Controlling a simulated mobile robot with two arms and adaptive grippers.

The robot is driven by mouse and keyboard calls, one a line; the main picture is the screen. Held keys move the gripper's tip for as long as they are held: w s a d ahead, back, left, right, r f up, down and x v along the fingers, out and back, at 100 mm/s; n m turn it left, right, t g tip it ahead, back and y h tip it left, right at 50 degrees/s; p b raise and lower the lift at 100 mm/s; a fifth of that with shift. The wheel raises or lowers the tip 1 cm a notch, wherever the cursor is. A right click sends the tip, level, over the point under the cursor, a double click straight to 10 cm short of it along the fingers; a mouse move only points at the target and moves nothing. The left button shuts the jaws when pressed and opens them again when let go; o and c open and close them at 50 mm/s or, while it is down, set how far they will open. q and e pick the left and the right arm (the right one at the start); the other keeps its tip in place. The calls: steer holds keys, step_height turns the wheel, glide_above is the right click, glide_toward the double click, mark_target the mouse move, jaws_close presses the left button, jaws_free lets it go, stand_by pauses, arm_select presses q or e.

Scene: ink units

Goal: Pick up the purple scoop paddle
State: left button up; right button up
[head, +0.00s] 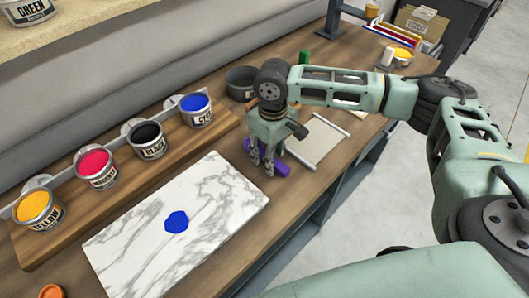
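The purple scoop paddle (280,168) lies on the wooden bench top, just beyond the right end of the marble slab. My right gripper (262,168) points down at it, with the fingers over its middle. Purple shows on both sides of the fingers, and the fingers hide the part between. I cannot tell whether the fingers are closed on the paddle or only around it. The paddle appears to be at bench level. My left gripper is not in view.
A white marble slab (125,238) with a blue ink blob (176,221) lies left of the paddle. Yellow (39,209), red (96,167), black (147,139) and blue (196,108) ink cans stand in a rack behind. A framed sheet (318,140) lies to the right.

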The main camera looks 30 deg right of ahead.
steer(key=shift+f, duration=0.25)
steer(key=shift+c, duration=0.5)
jaws_close()
